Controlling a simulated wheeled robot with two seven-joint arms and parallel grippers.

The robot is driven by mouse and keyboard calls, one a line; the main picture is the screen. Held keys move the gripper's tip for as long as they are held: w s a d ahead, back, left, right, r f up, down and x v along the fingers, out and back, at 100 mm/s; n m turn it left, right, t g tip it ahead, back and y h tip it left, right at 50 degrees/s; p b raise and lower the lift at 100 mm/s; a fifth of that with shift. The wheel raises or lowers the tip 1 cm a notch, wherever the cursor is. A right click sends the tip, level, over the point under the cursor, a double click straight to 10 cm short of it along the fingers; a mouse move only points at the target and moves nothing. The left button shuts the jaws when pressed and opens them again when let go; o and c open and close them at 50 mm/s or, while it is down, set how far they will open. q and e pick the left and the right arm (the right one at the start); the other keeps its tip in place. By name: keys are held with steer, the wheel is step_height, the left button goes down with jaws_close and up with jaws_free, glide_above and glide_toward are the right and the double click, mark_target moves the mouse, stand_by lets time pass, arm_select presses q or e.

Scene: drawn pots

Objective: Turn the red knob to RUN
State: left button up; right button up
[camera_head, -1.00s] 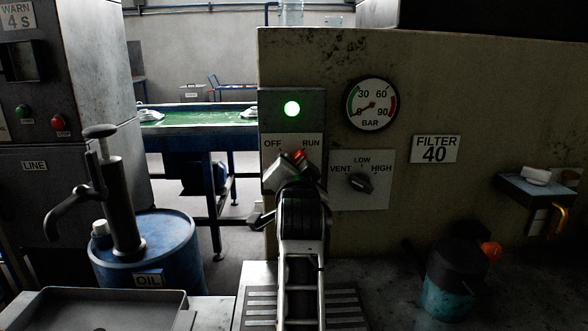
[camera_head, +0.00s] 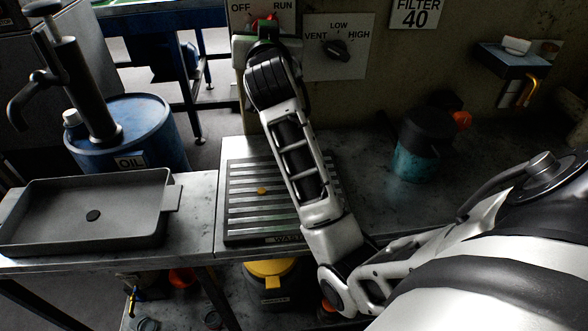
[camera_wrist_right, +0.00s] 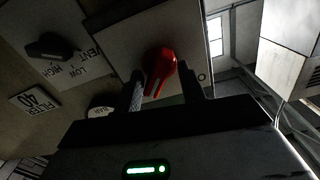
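The red knob (camera_head: 263,19) sits on the OFF/RUN plate (camera_head: 240,25), mostly covered by my right gripper in the head view. In the right wrist view, which is upside down, the red knob (camera_wrist_right: 160,68) is in plain sight. Its handle points down there, toward the lettered side, leaning slightly away from the O of OFF; the RUN word is hidden. My right gripper (camera_wrist_right: 163,92) is open, one finger on each side of the handle. A gap shows at one finger; contact at the other cannot be told. My left gripper is not in view.
The VENT/LOW/HIGH plate with a black knob (camera_head: 338,50) is close on the right. Below are a slotted waste grate (camera_head: 240,205), a grey tray (camera_head: 60,240), a blue oil drum (camera_head: 165,140) and a teal-based can (camera_head: 410,165). A small shelf (camera_head: 512,62) juts from the wall.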

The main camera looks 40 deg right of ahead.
steer(key=s+a+n+p, duration=0.3)
steer(key=s+a+n, duration=0.6)
steer(key=s, duration=0.4)
steer(key=s+f+g+y, duration=0.2)
steer(key=s+f, duration=0.1)
steer(key=f, duration=0.3)
steer(key=s+a+f+g+y, duration=0.1)
steer(key=s+f+g+y, duration=0.1)
steer(key=f, duration=0.5)
steer(key=s+a+f+g+y, duration=0.1)
steer(key=s+f+g+y, duration=0.1)
steer(key=f, duration=0.4)
steer(key=shift+s+f+n+g, duration=0.2)
steer(key=shift+s+g, duration=0.15)
steer(key=shift+s, duration=0.1)
steer(key=shift+s+f+n+g, duration=0.2)
steer(key=shift+s+g, duration=0.15)
steer(key=shift+s, duration=0.1)
steer(key=shift+s+a+f, duration=0.15)
steer(key=shift+s+f, duration=0.35)
steer(key=shift+f, duration=0.05)
